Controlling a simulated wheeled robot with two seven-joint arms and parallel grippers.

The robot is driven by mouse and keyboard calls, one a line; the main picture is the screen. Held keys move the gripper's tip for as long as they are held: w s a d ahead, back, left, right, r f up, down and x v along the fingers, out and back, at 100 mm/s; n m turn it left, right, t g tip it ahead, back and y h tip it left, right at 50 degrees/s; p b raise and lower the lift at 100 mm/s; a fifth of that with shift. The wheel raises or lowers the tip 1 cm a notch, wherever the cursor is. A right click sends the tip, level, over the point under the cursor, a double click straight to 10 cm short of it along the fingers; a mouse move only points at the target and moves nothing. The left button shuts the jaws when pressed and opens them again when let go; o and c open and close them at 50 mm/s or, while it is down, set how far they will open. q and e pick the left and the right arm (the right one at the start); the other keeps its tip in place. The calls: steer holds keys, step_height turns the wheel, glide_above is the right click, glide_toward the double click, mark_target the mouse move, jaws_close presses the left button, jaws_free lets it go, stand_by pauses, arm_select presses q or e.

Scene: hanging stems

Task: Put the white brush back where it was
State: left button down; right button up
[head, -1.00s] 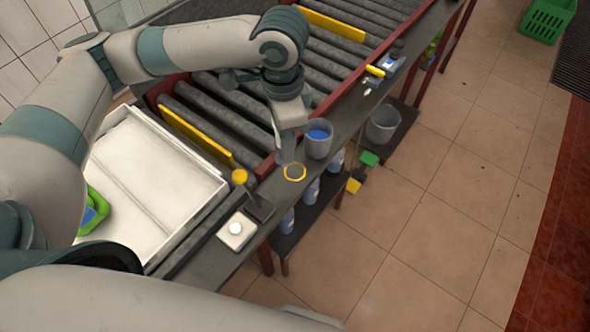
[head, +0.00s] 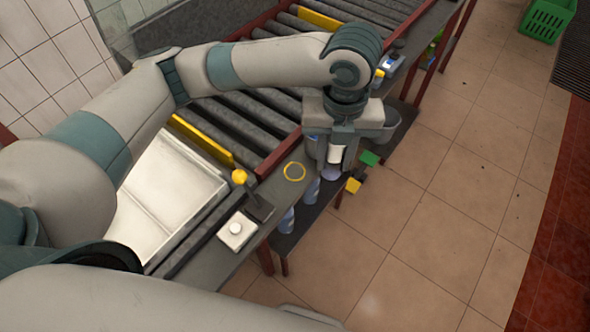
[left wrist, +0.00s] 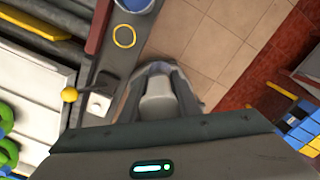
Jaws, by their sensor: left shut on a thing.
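My left gripper (head: 334,160) is shut on a white piece (head: 336,154), which I take to be the white brush. It hangs near the counter's outer edge; its lower end is hard to make out. In the left wrist view the pale held piece (left wrist: 158,92) sits between the fingers, with floor behind it. A yellow ring (head: 294,180) lies flat and empty on the grey counter, left of the gripper; it also shows in the left wrist view (left wrist: 124,46). A cup with blue inside (left wrist: 133,4) stands beyond the ring, mostly hidden by my gripper in the head view. My right gripper is not in view.
A yellow-knobbed lever (head: 239,176) and a white button box (head: 237,230) stand on the counter. Bottles (head: 286,221) and a grey bucket (head: 394,122) are on the shelf below. Green and yellow pieces (head: 354,185) hang by the edge. A roller conveyor lies behind.

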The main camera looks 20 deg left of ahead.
arm_select(q)
steer(key=shift+s+d+m, duration=0.1)
steer(key=shift+d+m, duration=0.25)
steer(key=shift+m, duration=0.4)
steer(key=shift+s+d+m, duration=0.1)
steer(key=shift+d+m, duration=0.2)
steer(key=shift+m, duration=0.45)
steer(key=shift+w+a+f, duration=0.2)
steer(key=shift+w+a, duration=0.05)
steer(key=shift+a, duration=0.2)
steer(key=w+a+f+p, duration=0.1)
steer(key=a+f, duration=0.1)
steer(key=a, duration=0.1)
steer(key=w+a+f+p, duration=0.1)
steer(key=a+f, duration=0.1)
steer(key=a, duration=0.1)
steer(key=w+a+f+p, duration=0.1)
steer(key=w+a+f, duration=0.1)
steer(key=a, duration=0.2)
steer(key=shift+w+f, duration=0.1)
steer(key=shift+f, duration=0.15)
steer(key=shift+d+f+p, duration=0.1)
steer(key=shift+f+p, duration=0.1)
steer(key=shift+p, duration=0.15)
step_height(320, 180, down, 3)
steer(key=shift+r+p, duration=0.1)
steer(key=shift+p, duration=0.55)
steer(key=shift+f, duration=0.45)
